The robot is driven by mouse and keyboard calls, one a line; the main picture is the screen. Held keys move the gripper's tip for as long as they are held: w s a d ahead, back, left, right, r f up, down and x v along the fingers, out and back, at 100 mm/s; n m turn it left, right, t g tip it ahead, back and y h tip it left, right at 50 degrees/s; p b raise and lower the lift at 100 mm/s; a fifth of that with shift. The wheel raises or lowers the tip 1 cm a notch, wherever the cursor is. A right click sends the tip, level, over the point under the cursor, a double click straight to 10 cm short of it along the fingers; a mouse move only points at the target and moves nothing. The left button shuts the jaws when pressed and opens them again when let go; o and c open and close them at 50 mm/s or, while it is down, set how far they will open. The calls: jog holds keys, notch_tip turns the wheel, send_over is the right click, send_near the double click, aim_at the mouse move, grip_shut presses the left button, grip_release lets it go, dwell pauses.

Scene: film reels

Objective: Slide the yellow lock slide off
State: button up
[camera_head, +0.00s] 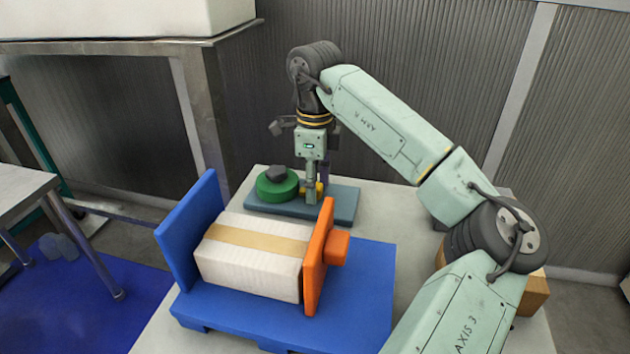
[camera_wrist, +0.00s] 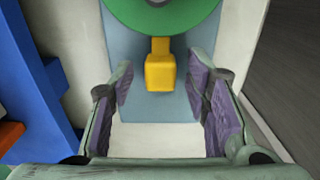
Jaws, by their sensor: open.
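The yellow lock slide (camera_wrist: 160,70) shows in the wrist view as a small block with a narrower stem running to the green reel (camera_wrist: 165,22). It lies over a grey-blue base plate (camera_wrist: 143,102). In the head view the slide (camera_head: 319,190) is partly hidden by my gripper (camera_head: 313,188), and the green reel (camera_head: 274,187) with a dark knob (camera_head: 276,173) sits just left of it. My gripper is open, with its purple-padded fingers on either side of the slide's line in the wrist view (camera_wrist: 160,84). I see gaps between the pads and the slide.
A blue rack (camera_head: 350,290) stands in front, holding a white block (camera_head: 235,275) with a tan band. An orange plate (camera_head: 318,262) with a knob presses on its right side. A brown box (camera_head: 535,290) is at the right. Pale table surface surrounds the base plate.

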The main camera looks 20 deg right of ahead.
grip_shut()
dwell(0.5)
dwell(0.3)
